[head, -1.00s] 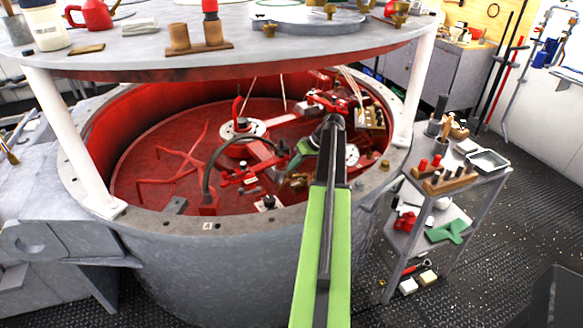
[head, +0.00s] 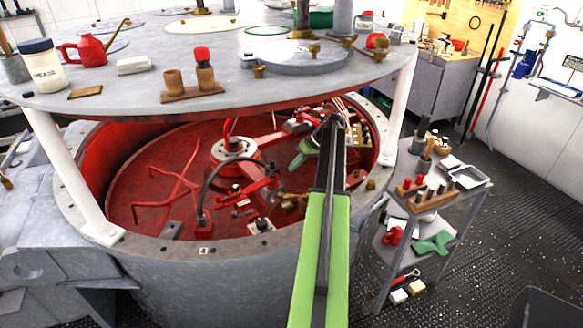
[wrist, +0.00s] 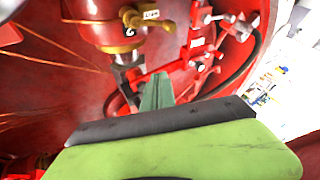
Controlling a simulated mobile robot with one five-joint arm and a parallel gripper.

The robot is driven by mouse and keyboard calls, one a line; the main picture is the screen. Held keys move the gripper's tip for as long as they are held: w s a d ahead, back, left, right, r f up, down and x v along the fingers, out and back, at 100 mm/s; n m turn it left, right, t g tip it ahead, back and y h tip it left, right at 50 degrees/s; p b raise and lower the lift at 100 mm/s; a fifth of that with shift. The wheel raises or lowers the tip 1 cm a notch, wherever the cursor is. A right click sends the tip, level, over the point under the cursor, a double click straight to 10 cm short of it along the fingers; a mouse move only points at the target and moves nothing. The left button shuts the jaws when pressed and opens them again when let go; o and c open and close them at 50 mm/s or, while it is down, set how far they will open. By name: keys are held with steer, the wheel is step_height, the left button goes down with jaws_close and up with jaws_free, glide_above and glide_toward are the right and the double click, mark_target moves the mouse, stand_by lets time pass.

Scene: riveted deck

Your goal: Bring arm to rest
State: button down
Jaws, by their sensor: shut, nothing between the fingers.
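My gripper (head: 294,165) is at the end of my green and dark arm, which reaches forward into the opening of a large round grey vessel with a red inside (head: 130,175). In the wrist view its green fingers (wrist: 158,76) are together with nothing between them. They point toward red fittings on a red surface. In the head view, part of the gripper is hidden behind my arm. I cannot tell whether the fingers touch anything.
A round grey top (head: 220,105) on white posts (head: 65,170) stands over the vessel, close above my arm. Red fittings and a curved dark hose (head: 210,170) are inside. A grey cart (head: 450,205) with parts stands at right. Dark floor beyond it is open.

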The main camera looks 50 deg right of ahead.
steer(key=shift+w+a+f, duration=0.1)
steer(key=shift+w+a, duration=0.05)
steer(key=w+a+n+g+y, duration=0.1)
steer(key=w+a+n, duration=0.1)
steer(key=w+a, duration=0.75)
steer(key=w+a+n+g+y, duration=0.1)
steer(key=w+a+n, duration=0.1)
steer(key=w+a, duration=0.8)
steer(key=a+n+g, duration=0.1)
steer(key=a, duration=0.9)
steer(key=s+a+f+n+g, duration=0.1)
steer(key=a, duration=1)
steer(key=s+a+f+n+h, duration=0.1)
steer(key=a, duration=0.9)
steer(key=shift+a+f+g, duration=0.15)
steer(key=shift+a+g, duration=0.15)
steer(key=shift+g, duration=0.1)
steer(key=s+a+f+g+h, duration=0.1)
steer(key=s+a, duration=0.4)
steer(key=a, duration=0.6)
steer(key=s+a+f+h, duration=0.1)
steer(key=s+a+h, duration=0.1)
steer(key=s+a, duration=0.4)
steer(key=s+d+m+h, duration=0.2)
steer(key=s+d+m, duration=0.2)
steer(key=d, duration=0.1)
steer(key=shift+m, duration=0.3)
